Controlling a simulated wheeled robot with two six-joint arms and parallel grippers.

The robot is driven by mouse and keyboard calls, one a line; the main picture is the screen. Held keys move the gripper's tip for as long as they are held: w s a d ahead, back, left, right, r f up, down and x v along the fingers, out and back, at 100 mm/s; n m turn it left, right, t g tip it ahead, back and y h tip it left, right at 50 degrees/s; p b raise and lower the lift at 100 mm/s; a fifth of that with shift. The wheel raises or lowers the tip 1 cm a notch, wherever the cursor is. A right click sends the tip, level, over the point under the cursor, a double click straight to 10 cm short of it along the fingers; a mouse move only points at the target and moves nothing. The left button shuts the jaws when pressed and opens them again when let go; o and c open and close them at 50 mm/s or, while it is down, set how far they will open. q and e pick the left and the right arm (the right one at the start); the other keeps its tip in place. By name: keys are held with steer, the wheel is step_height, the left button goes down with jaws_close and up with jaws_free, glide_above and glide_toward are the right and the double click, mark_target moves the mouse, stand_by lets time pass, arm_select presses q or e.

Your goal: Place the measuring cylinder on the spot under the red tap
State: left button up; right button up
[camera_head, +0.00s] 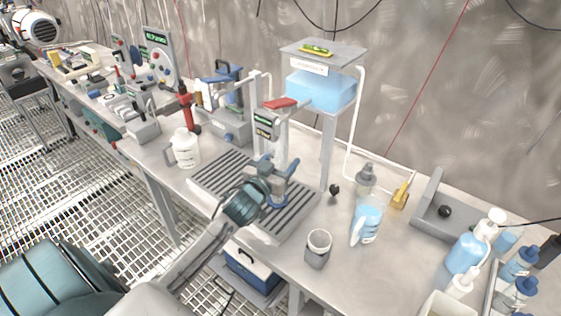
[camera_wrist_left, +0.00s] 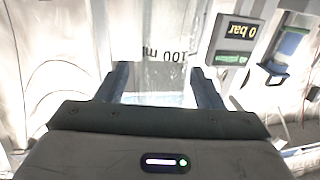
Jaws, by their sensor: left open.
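The clear measuring cylinder (camera_head: 280,149) stands upright on the grey slatted drain tray (camera_head: 215,180), below the red tap (camera_head: 281,103). Its lower part is mostly hidden behind my left gripper (camera_head: 277,174). My left gripper is open, with its fingers on either side of the cylinder. In the left wrist view the cylinder (camera_wrist_left: 160,60) shows its "100 ml" marking upside down between the open fingers (camera_wrist_left: 162,86). I cannot tell whether a finger touches it. The spot under the tap is hidden. My right gripper is not in view.
A blue water tank (camera_head: 320,90) stands on a frame behind the tap. A white jug (camera_head: 184,148) is left of the tray. A grey cup (camera_head: 318,249) and a blue bottle (camera_head: 367,222) stand to the right. A pressure display (camera_wrist_left: 236,42) is close to the cylinder.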

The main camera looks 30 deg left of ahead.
arm_select(q)
steer(key=shift+r, duration=0.15)
steer(key=shift+s, duration=0.2)
steer(key=s+d+b, duration=0.1)
steer(key=s+b, duration=0.2)
steer(key=s, duration=0.8)
steer(key=shift+s, duration=0.3)
